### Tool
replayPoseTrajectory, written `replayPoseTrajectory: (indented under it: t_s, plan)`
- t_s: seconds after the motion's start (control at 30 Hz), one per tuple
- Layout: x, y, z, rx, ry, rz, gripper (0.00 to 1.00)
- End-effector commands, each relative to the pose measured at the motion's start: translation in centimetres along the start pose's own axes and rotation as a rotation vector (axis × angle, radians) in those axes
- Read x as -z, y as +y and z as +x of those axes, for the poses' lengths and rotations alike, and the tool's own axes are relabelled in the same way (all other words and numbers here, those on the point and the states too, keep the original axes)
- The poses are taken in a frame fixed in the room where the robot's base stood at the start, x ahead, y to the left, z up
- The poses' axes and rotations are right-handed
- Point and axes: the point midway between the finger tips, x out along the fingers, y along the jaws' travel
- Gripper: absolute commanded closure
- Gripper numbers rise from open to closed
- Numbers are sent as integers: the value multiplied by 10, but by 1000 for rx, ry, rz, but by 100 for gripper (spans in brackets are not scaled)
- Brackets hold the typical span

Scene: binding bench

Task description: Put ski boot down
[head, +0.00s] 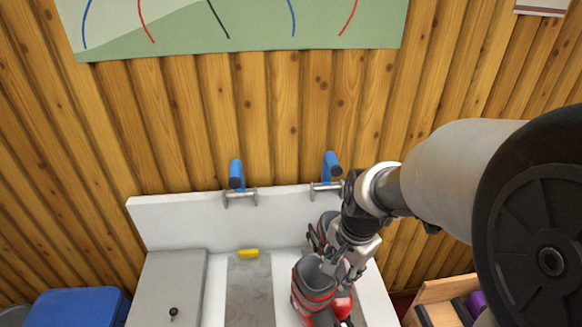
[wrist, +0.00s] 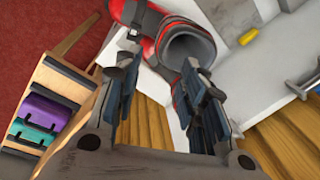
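A red and grey ski boot (head: 314,285) stands upright or nearly so at the right of the white bench in the head view. I cannot tell whether its sole touches the bench. Its open grey cuff (wrist: 192,48) faces the camera in the wrist view, with the red toe at the upper left. My gripper (head: 340,266) is at the cuff's right rear side. The fingers hide part of the cuff edge. Another grey and red shape (head: 322,231) shows behind, partly hidden by my arm.
The white bench (head: 165,222) has two blue-handled clamps (head: 236,174) (head: 331,166) at its back edge. A yellow block (head: 249,253) lies on the grey strip. A blue bin (head: 78,307) is at left. A wooden rack (wrist: 55,95) stands right of the bench.

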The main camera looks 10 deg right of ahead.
Motion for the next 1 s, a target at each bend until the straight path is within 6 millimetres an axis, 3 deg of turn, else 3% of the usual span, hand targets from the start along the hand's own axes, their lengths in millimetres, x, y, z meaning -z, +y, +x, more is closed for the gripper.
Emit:
replayPoseTrajectory:
  t_s: [0.2, 0.37, 0.7, 1.0]
  plan:
    - [10, -6, 32, -30, -22, 152, 62]
    - [10, -5, 59, -34, -25, 165, 62]
    - [7, -3, 132, -34, -25, 163, 62]
    - [7, -3, 156, -31, -22, 161, 62]
